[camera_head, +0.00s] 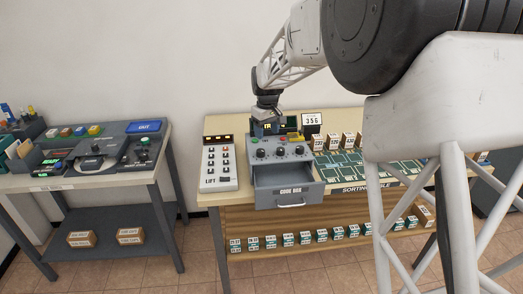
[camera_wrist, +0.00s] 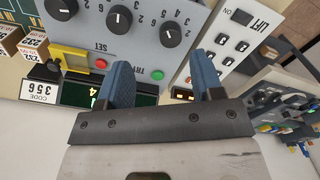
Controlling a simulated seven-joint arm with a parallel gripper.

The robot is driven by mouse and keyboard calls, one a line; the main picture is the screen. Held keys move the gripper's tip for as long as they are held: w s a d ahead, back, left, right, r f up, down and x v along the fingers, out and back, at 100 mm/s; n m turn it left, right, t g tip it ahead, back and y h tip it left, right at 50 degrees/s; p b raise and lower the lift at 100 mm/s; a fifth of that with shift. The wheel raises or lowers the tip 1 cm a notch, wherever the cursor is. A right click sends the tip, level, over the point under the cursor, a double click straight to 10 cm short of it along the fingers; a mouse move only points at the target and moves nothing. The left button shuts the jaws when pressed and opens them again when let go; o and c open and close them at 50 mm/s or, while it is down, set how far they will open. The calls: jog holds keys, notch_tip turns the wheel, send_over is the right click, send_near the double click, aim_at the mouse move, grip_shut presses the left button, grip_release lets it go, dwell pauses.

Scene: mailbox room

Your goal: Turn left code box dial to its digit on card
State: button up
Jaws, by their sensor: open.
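The grey code box (camera_head: 255,172) sits on the sorting table with its drawer (camera_head: 288,193) pulled out. Its left dial (camera_head: 261,154) is black with a white mark. In the wrist view, which is upside down, the left dial (camera_wrist: 169,36) is the one nearest the lift box; two more dials (camera_wrist: 119,19) lie beyond it. The white code card (camera_head: 312,119) reads 356; it also shows in the wrist view (camera_wrist: 41,91). My gripper (camera_wrist: 163,76) is open and empty, with blue fingers apart, over the code box's rear by the green button, off the left dial.
The white lift box (camera_head: 219,164) stands close left of the code box. A red button (camera_wrist: 101,63) and green button (camera_wrist: 157,75) lie behind the dials, near a dark display (camera_wrist: 74,95). Small boxes (camera_head: 333,141) and green mats stand to the right.

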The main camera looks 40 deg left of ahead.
aim_at(261, 150)
jog(key=shift+s+a+f, duration=0.15)
jog(key=shift+a+f, duration=0.15)
jog(key=shift+a, duration=0.3)
jog(key=shift+s+a+f, duration=0.15)
jog(key=shift+a+f, duration=0.1)
jog(key=shift+a, duration=0.3)
jog(key=shift+f, duration=0.1)
jog(key=shift+f, duration=3.8)
jog(key=c, duration=0.9)
